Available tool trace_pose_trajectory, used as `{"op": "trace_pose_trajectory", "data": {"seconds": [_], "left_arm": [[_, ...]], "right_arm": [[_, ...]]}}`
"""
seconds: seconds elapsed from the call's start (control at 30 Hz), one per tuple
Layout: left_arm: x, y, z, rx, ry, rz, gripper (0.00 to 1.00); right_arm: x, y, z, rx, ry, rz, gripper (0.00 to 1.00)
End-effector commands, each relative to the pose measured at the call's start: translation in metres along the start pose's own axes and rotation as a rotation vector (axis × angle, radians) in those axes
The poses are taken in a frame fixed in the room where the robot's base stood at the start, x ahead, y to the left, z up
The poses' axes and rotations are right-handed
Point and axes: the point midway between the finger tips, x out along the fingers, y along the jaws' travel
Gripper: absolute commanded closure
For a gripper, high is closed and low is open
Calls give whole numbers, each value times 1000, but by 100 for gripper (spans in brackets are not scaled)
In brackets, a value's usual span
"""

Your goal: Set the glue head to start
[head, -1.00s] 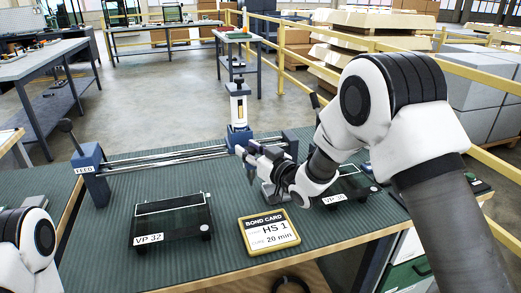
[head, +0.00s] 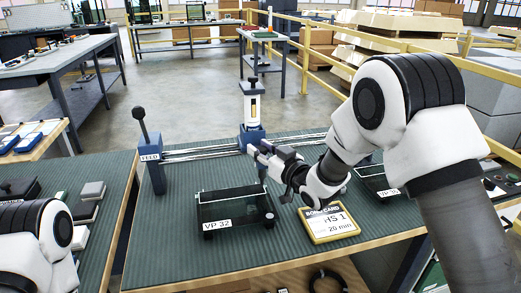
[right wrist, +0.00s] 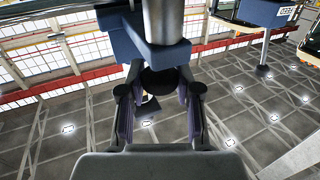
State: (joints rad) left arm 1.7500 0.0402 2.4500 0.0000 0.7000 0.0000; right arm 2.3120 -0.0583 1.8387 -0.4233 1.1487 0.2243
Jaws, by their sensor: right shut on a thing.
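The glue head (head: 253,106), a white upright cylinder with a black cap and a yellow strip, stands on a blue carriage (head: 249,134) on twin metal rails (head: 200,154). It sits part-way along the rails, right of the blue end post labelled FEED (head: 153,172). My right gripper (head: 264,157) is at the carriage's front. In the right wrist view its fingers (right wrist: 157,95) close around a black round knob (right wrist: 160,82) beside the blue carriage block (right wrist: 150,45). My left gripper is out of view; only part of my left arm shows.
A black-framed tray marked VP 32 (head: 237,207) and a yellow-edged bond card (head: 330,224) lie in front of the rails. Another VP tray (head: 374,182) is at the right, partly behind my arm. A black-knobbed lever (head: 140,122) rises from the FEED post.

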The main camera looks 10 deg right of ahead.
Motion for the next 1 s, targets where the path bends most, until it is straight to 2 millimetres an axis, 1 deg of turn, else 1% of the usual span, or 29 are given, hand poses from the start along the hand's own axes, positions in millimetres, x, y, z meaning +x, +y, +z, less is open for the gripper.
{"op": "trace_pose_trajectory", "data": {"seconds": [0.37, 0.4, 0.43, 0.47, 0.7, 0.8, 0.87, 0.97, 1.0], "left_arm": [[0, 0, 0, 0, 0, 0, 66], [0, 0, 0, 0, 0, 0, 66], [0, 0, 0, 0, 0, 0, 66], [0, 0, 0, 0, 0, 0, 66], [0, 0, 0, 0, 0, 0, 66], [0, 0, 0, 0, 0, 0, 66], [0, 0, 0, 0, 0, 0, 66], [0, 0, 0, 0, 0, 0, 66], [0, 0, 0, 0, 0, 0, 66]], "right_arm": [[0, 0, -1, 1, 2, 1, 100], [0, 0, -1, 1, 2, 1, 56], [0, 0, -1, 1, 2, 1, 46], [0, 0, -1, 1, 2, 1, 42], [0, 0, -1, 0, 1, 1, 42], [-4, 1, 0, 1, 1, 1, 42], [-10, 1, -1, 0, 1, 2, 42], [-30, 1, -1, 3, 0, 2, 42], [-40, 1, -1, 3, 0, 3, 42]]}}
